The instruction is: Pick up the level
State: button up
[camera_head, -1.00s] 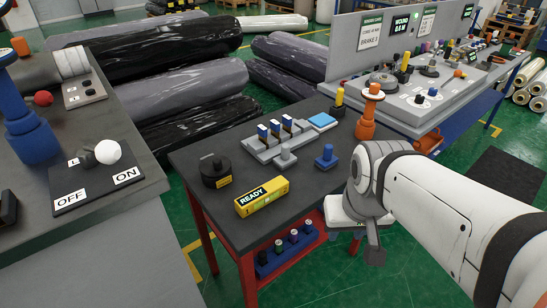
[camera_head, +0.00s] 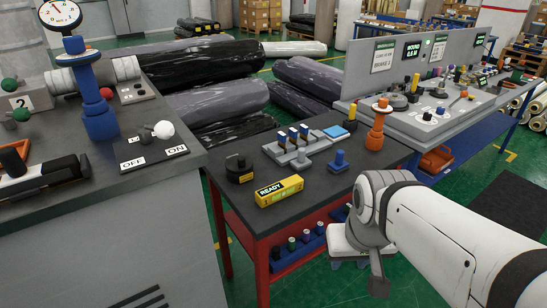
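A yellow box-shaped bar (camera_head: 279,190) with a dark display reading READY lies on the dark top of the small red-framed table (camera_head: 225,209), near its front edge. It is the thing that looks most like the level. My gripper (camera_head: 378,285) hangs at the end of my white arm, low at the right, beside the table and apart from the yellow bar. Only a grey finger-like part of it shows clearly. Its opening is hidden, and I see nothing held in it.
A black round device (camera_head: 239,169), a grey block rack (camera_head: 297,146), a blue knob piece (camera_head: 339,162) and an orange post (camera_head: 377,127) stand around the bar. A grey bench (camera_head: 175,240) is at the left. A control console (camera_head: 430,120) stands behind at right.

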aim_at(266, 196)
jog(key=i, duration=0.85)
jog(key=z, duration=0.05)
